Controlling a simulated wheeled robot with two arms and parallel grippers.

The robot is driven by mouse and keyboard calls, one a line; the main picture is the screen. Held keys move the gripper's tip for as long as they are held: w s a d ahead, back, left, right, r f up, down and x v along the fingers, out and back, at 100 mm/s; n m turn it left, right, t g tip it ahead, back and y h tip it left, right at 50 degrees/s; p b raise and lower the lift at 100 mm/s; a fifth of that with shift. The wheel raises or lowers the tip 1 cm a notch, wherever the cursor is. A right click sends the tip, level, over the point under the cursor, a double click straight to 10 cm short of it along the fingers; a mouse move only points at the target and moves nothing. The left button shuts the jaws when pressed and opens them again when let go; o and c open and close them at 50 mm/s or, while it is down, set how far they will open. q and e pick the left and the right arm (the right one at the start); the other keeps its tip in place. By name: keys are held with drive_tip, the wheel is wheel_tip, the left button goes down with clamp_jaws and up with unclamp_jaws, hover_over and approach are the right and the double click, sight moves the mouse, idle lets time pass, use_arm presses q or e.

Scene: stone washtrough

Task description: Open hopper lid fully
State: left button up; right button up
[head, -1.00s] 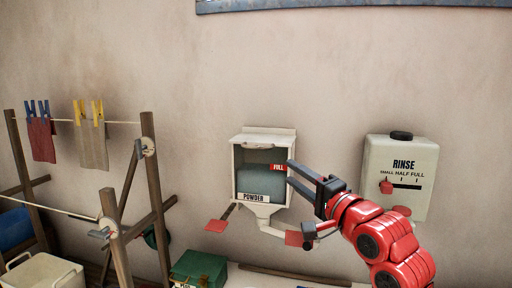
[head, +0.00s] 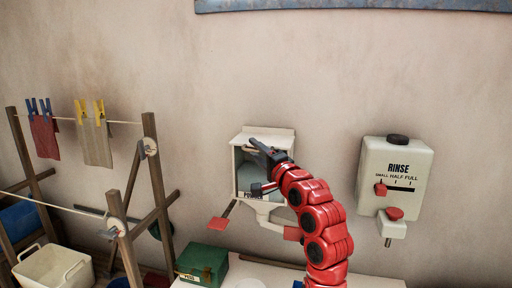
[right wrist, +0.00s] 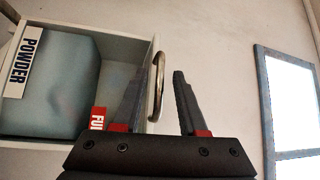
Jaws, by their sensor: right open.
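The powder hopper (head: 236,170) is a cream box on the wall with a window onto blue-grey powder. Its lid (head: 268,131) is the pale strip at the top; I cannot tell whether it is lifted at all. In the right wrist view a curved metal handle (right wrist: 157,88) stands at the hopper's top edge. My right gripper (head: 253,146) is open in front of the hopper's upper part. In the right wrist view its fingers (right wrist: 161,78) appear on either side of the handle; contact is not clear. My right arm hides part of the hopper front and its label. My left gripper is not in view.
A rinse dispenser (head: 397,170) hangs to the right. A red paddle (head: 218,223) sticks out below left of the hopper. A green box (head: 203,264) stands below, and a wooden drying rack (head: 160,205) with cloths is at left.

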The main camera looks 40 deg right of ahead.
drive_tip(key=shift+w, duration=0.15)
clamp_jaws()
idle(1.4)
